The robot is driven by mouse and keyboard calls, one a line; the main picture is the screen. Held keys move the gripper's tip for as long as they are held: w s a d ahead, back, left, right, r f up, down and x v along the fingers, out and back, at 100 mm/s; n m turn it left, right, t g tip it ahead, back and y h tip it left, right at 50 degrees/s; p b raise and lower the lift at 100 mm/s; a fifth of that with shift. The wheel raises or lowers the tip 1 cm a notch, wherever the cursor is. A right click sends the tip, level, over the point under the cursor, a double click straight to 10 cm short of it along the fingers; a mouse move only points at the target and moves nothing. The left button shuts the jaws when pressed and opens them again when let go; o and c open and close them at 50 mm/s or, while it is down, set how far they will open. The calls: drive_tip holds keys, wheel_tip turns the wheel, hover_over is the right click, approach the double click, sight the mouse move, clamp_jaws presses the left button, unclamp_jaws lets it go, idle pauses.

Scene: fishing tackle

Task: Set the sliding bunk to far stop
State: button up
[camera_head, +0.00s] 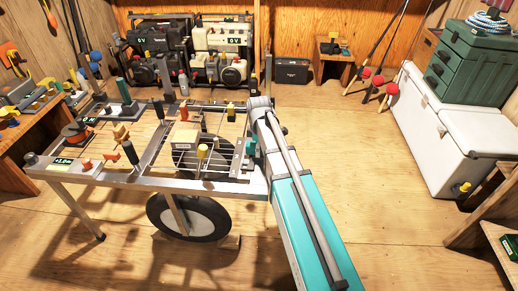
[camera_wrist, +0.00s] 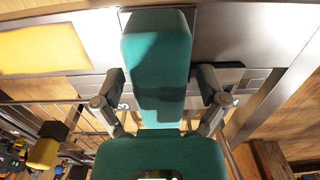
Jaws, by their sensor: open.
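A metal trailer-like frame (camera_head: 150,178) with rails, crossbars and several coloured handles stands at the left in the head view. I cannot pick out for certain which part is the sliding bunk. My gripper (camera_wrist: 163,84) is low over the frame's right end, its two grey fingers apart. A teal block (camera_wrist: 157,45) shows between the fingers in the wrist view. I cannot tell whether it is touched, or whether it belongs to the frame. Grey bars lie just behind the fingers. My arm hides part of the frame's right end in the head view.
A yellow knob (camera_wrist: 45,150) is left of my gripper in the wrist view. A wheel (camera_head: 188,217) is below. A white cooler (camera_head: 440,140) with green boxes stands right. Floor between is clear.

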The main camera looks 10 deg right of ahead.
clamp_jaws()
drive_tip(key=w+d, duration=0.2)
drive_tip(key=w, duration=0.3)
drive_tip(key=w+d, duration=0.1)
drive_tip(key=w, duration=0.5)
drive_tip(key=w+d, duration=0.2)
drive_tip(key=w, duration=0.4)
drive_tip(key=shift+d, duration=0.3)
drive_tip(key=shift+w, duration=0.1)
unclamp_jaws()
drive_tip(key=shift+s+a, duration=0.1)
drive_tip(key=shift+s, duration=0.1)
